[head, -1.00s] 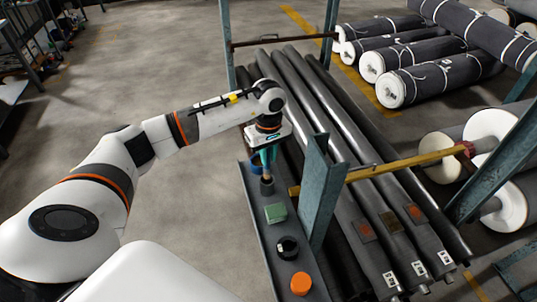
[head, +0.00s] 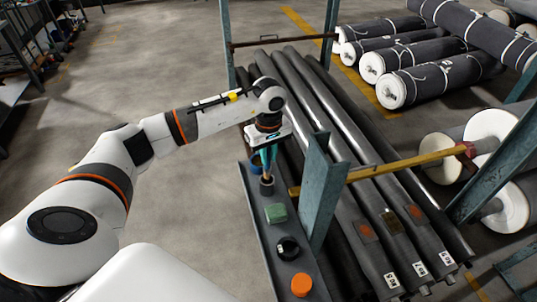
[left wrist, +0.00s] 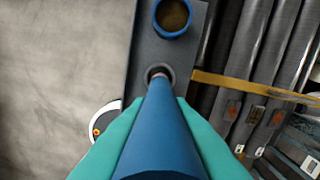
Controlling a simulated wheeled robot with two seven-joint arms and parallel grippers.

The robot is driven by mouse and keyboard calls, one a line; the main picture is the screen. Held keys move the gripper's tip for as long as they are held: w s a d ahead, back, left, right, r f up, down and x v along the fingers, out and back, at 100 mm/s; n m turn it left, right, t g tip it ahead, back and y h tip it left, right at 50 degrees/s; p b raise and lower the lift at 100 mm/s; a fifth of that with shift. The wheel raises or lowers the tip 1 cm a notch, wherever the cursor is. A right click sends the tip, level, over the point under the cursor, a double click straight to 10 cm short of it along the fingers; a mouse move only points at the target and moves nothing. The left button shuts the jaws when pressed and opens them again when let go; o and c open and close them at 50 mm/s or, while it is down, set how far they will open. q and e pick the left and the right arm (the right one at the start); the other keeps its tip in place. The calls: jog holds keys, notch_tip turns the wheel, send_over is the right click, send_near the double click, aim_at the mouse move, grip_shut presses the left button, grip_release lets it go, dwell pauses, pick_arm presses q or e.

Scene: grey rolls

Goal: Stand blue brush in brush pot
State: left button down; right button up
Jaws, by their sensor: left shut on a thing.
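The blue brush (left wrist: 160,125) points away from the camera in the left wrist view, between the teal fingers of my left gripper (left wrist: 160,120). In the head view my left gripper (head: 267,160) is shut on it above the narrow shelf. A small dark round pot (head: 267,188) stands on the shelf right below the gripper. In the left wrist view the brush's pinkish far end lies over the mouth of the pot (left wrist: 151,71). I cannot tell how deep it is in the pot. The pot's inside is mostly hidden. My right gripper is not in view.
A blue-rimmed cup (left wrist: 158,28) with brown contents stands beyond the pot. On the near side are a green block (head: 276,213), a black round item (head: 288,247) and an orange cylinder (head: 301,285). A rack post (head: 318,185) and yellow bar (head: 400,166) rise close to the right.

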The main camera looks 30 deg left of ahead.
aim_at(269, 169)
pick_arm(q)
jog(key=shift+b, duration=0.3)
dwell(0.6)
jog(key=shift+f, duration=0.2)
jog(key=shift+f+b, duration=3)
jog(key=shift+f, duration=0.1)
jog(key=c, duration=1.2)
grip_release()
jog(key=shift+c, duration=0.2)
notch_tip(269, 169, up, 12)
jog(key=shift+r+b, duration=0.1)
jog(key=shift+b, duration=1)
jog(key=shift+s, duration=0.1)
